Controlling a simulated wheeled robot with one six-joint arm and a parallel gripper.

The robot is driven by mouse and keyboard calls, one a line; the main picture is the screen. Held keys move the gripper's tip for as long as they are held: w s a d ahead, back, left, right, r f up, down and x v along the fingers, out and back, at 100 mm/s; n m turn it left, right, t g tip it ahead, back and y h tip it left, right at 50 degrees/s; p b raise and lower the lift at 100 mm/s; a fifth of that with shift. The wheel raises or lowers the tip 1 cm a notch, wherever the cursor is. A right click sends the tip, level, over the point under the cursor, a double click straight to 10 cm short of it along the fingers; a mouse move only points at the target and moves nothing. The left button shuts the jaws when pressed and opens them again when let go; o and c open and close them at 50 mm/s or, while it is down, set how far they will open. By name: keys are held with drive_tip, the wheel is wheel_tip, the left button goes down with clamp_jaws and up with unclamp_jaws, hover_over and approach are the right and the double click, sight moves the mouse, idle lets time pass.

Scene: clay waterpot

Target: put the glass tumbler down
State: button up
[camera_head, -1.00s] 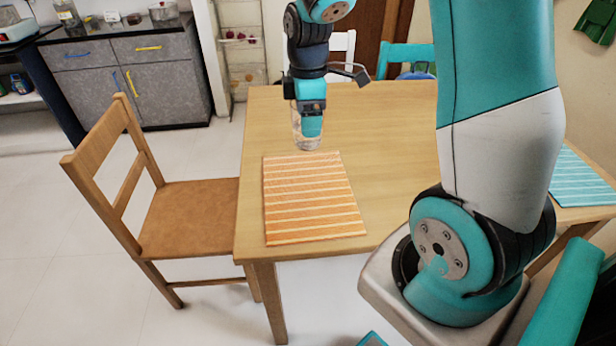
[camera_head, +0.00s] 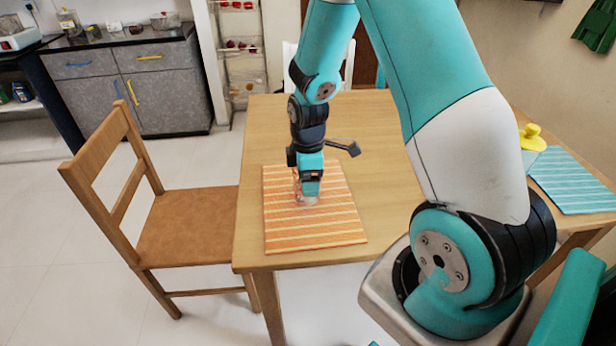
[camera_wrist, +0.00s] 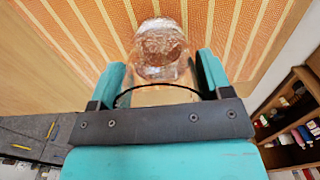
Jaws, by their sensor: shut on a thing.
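The clear glass tumbler (camera_wrist: 162,50) is between the two teal fingers of my gripper (camera_wrist: 163,75) in the wrist view. In the head view my gripper (camera_head: 308,190) points down over the orange striped placemat (camera_head: 315,230), and the tumbler (camera_head: 304,198) shows faintly at its fingertips, partly hidden by them. My gripper is shut on the tumbler. The tumbler is over the upper middle of the placemat; I cannot tell whether its base touches the mat.
The wooden table (camera_head: 385,215) has bare room right of the placemat. A wooden chair (camera_head: 190,220) stands at its left. A blue striped mat (camera_head: 572,180) and a yellow object (camera_head: 532,138) lie at the right. A grey cabinet (camera_head: 140,85) stands behind.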

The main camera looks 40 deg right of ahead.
drive_tip(key=o, duration=0.7)
drive_tip(key=shift+f, duration=0.15)
drive_tip(key=shift+c, duration=0.2)
drive_tip(key=o, duration=0.4)
drive_tip(key=shift+o, duration=0.2)
wheel_tip(320, 180, up, 12)
drive_tip(key=s+a+r+m+y, duration=0.1)
drive_tip(key=s+a+r, duration=0.2)
drive_tip(key=a, duration=0.3)
drive_tip(key=s+a+r+m+y, duration=0.1)
drive_tip(key=s+a+r, duration=0.25)
drive_tip(key=a, duration=0.25)
drive_tip(key=s+a+r+m+y, duration=0.2)
drive_tip(key=s+a+r, duration=0.2)
drive_tip(key=s+a, duration=0.6)
drive_tip(key=s, duration=0.2)
drive_tip(key=shift+s+a+r+m, duration=0.3)
drive_tip(key=shift+r, duration=0.1)
drive_tip(key=shift+r+p, duration=0.1)
drive_tip(key=shift+p, duration=0.2)
